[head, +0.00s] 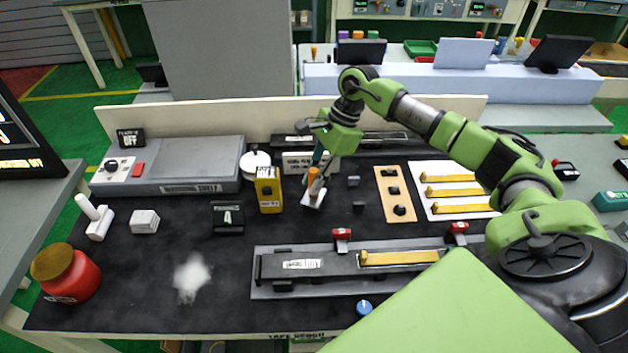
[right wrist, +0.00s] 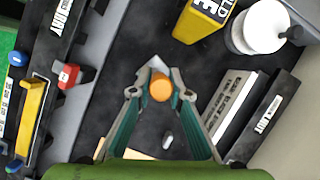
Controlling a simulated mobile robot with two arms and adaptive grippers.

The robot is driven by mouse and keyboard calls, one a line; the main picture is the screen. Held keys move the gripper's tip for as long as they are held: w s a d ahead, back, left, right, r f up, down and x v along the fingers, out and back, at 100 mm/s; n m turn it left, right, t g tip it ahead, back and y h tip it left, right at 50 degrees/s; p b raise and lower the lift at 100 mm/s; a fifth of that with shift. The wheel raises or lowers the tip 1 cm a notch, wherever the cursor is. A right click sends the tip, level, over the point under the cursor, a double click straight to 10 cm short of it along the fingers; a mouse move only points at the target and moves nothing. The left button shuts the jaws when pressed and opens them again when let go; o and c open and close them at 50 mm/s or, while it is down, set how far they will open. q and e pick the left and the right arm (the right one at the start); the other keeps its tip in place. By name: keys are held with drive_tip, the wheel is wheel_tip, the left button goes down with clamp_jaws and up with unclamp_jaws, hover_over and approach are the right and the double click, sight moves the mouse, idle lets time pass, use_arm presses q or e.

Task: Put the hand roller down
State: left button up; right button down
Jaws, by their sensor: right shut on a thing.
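The hand roller (head: 313,182) shows an orange handle near the middle of the dark bench mat. My right gripper (head: 318,172) is shut on it from above, and its arm reaches in from the right. In the right wrist view the round orange handle end (right wrist: 160,88) sits between the teal fingers (right wrist: 160,94). A pale part shows under the handle, at the mat; I cannot tell whether it touches the mat. My left gripper is not in view.
A yellow labelled box (head: 268,190) and a white round dispenser (head: 256,165) stand left of the roller. A tan board (head: 395,193) lies to its right. A fixture with a yellow strip (head: 400,258) lies in front. Bare mat (head: 135,265) is at the left.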

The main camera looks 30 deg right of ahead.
drive_tip(key=shift+f+p, duration=0.35)
drive_tip(key=shift+f, duration=0.4)
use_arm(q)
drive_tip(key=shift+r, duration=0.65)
use_arm(e)
drive_tip(key=shift+f, duration=0.1)
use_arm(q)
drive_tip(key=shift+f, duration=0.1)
